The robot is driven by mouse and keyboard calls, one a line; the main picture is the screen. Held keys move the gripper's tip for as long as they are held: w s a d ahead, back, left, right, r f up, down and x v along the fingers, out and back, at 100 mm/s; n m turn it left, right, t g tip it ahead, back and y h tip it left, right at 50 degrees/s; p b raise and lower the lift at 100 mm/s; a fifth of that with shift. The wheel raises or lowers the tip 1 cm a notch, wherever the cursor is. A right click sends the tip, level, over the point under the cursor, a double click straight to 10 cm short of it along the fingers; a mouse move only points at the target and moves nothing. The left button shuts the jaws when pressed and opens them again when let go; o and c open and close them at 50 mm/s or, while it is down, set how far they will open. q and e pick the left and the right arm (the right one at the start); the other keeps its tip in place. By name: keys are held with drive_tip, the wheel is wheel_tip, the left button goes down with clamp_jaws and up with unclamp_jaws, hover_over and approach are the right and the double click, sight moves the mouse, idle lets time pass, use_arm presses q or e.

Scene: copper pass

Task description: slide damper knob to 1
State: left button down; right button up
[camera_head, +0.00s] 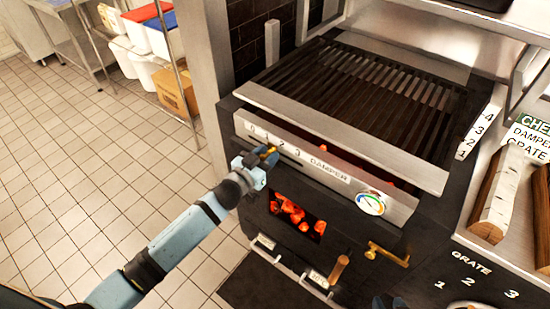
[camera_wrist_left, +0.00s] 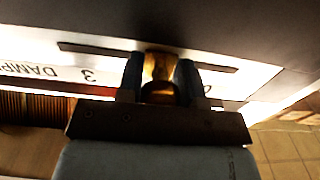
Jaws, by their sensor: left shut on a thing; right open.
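The damper knob (camera_wrist_left: 158,66) is a small brass knob in a dark slot, seen close up in the left wrist view. In the head view, the knob (camera_head: 269,150) shows just below the "1" and "2" of the damper scale (camera_head: 325,168), which reads 0 to 3. My left gripper (camera_head: 262,157) is shut on the knob, one finger on each side. In the wrist view, the fingers hide the middle numbers; the "3" shows to the left, so the exact setting is unclear. The tips of my right gripper (camera_head: 388,301) barely show at the bottom edge, open and away from the damper.
Above the damper panel is a grill grate (camera_head: 355,85). Glowing coals (camera_head: 297,213) show in the opening below. A round gauge (camera_head: 371,204) and a brass handle (camera_head: 386,254) are to the right. Split logs (camera_head: 500,200) lie on the right counter.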

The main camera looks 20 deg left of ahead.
use_arm(q)
drive_tip(key=shift+w+a, duration=0.3)
drive_tip(key=shift+a, duration=0.65)
use_arm(e)
drive_tip(key=shift+s+a, duration=0.1)
drive_tip(key=shift+s, duration=0.2)
use_arm(q)
drive_tip(key=c, duration=0.8)
unclamp_jaws()
use_arm(e)
drive_tip(key=shift+w+a, duration=0.15)
drive_tip(key=shift+a, duration=0.05)
drive_tip(key=shift+r, duration=0.1)
